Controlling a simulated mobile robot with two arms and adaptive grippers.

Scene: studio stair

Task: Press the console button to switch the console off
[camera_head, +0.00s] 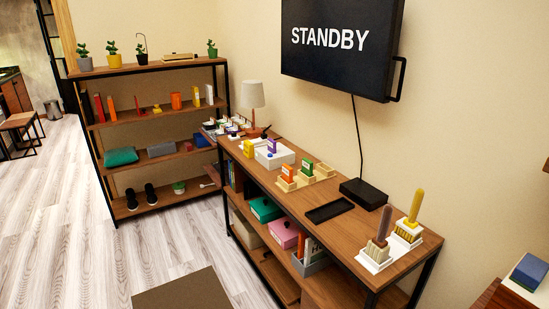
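A flat black box (364,193), which looks like the console, sits on the wooden sideboard top (345,222) against the wall. A black cable runs from behind it up to the wall screen (340,45). The screen is dark and reads "STANDBY" in white letters. I cannot make out a button on the black box at this size. Neither of my grippers shows in the head view.
A black tray (329,210) lies left of the box. Two brushes (380,238) (411,218) stand in holders to its right. Colored cards in stands (287,178) and a lamp (252,98) are farther left. Open floor (150,255) lies before the sideboard, with a brown mat (185,293).

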